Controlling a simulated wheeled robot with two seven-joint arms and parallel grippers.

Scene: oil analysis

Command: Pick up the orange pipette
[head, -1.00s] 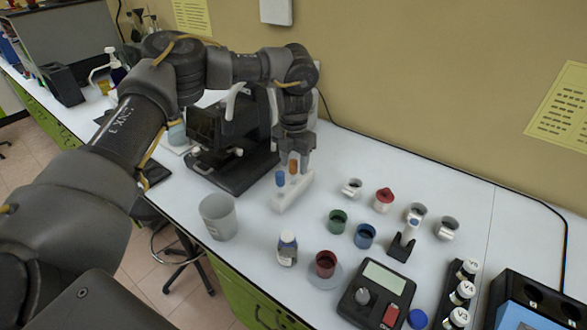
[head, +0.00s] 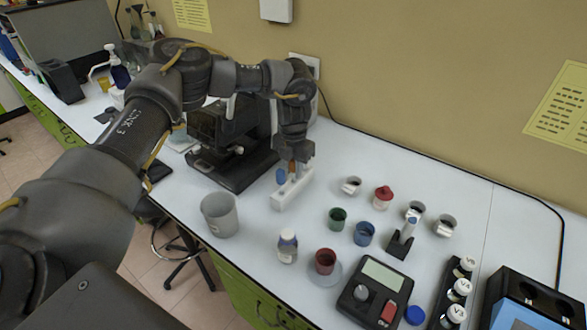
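The orange pipette (head: 292,167) stands upright in a white rack (head: 290,193) near the back of the bench, with only a small part of it showing. A blue pipette (head: 281,175) stands in the same rack just to its left. My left gripper (head: 294,158) points down right at the orange pipette, its fingers around or just behind the pipette's top. The fingers hide most of that top, and I cannot tell whether they are closed on it. My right gripper is not in view.
A black microscope (head: 232,150) stands close left of the rack. A grey beaker (head: 220,214) is front left. Several small cups, including a green one (head: 337,218) and a blue one (head: 364,233), stand to the right. A scale (head: 376,291) is at the front.

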